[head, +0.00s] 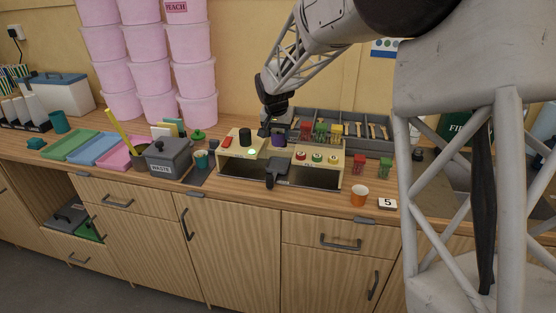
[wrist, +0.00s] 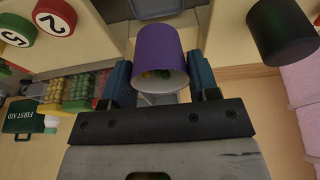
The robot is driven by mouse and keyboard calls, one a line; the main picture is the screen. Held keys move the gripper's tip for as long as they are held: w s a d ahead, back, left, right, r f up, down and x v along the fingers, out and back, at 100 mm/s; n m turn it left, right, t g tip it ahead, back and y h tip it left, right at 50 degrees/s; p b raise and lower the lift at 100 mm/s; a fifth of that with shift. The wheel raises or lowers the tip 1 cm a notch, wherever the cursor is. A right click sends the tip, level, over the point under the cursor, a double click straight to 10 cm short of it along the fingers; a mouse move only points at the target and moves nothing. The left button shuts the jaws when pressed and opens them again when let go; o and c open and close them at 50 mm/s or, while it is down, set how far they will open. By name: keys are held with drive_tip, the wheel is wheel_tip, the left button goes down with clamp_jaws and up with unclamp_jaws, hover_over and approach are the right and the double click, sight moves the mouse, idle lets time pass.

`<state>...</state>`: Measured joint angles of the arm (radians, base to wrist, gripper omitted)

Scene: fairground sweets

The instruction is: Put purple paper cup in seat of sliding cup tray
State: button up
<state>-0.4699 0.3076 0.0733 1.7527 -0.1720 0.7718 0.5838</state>
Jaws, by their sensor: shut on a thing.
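My gripper (head: 272,129) is shut on the purple paper cup (wrist: 158,50). In the wrist view the cup sits between the two blue-teal fingers (wrist: 160,82), its open mouth turned towards the camera and some coloured bits showing at the mouth. In the head view the purple cup (head: 278,142) is partly hidden, held just above the cream dispenser stand. The dark sliding cup tray (head: 277,171) sticks out at the stand's front, below and in front of the cup. A grey-blue part at the top of the wrist view may be this tray; I cannot tell.
The cream stand (head: 226,167) carries a black cylinder (head: 245,137) and numbered coloured buttons (head: 317,157). An orange cup (head: 359,194) and a "5" card stand at the counter's front right. A grey waste bin (head: 168,158) stands left.

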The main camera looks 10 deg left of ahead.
sight(276, 134)
drive_tip(key=shift+f, duration=2.55)
drive_tip(key=shift+f, duration=1.85)
drive_tip(key=shift+f, duration=0.15)
drive_tip(key=o, duration=1)
drive_tip(key=shift+c, duration=0.2)
drive_tip(key=shift+v, duration=6.15)
drive_tip(key=shift+w, duration=0.1)
